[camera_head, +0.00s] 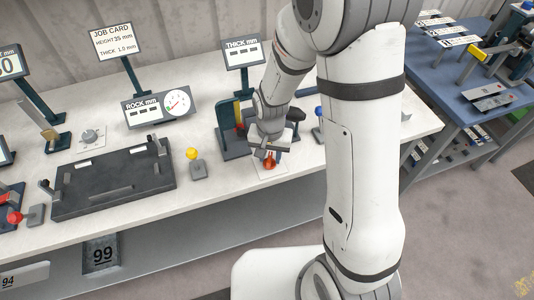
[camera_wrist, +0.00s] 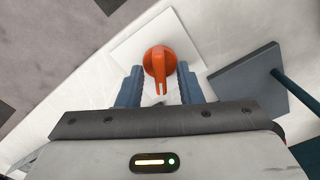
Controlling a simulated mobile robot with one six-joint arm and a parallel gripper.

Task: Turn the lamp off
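An orange-red rotary knob (camera_head: 269,162) sits on a white square plate near the front edge of the bench. In the wrist view the knob (camera_wrist: 160,62) has a round head and a narrow handle that points toward my gripper's palm. My gripper (camera_wrist: 160,76) is open, with one blue-grey finger on each side of the knob's handle and a gap on both sides. In the head view my gripper (camera_head: 267,149) is just above the knob and partly hides it. I cannot make out a lamp in either view.
A yellow-topped lever (camera_head: 194,160) stands left of the knob. A dark fixture (camera_head: 232,140) with the THICK display (camera_head: 243,53) stands close behind my gripper. A dark bending bed (camera_head: 113,184) lies farther left. A blue table (camera_head: 475,75) stands at right.

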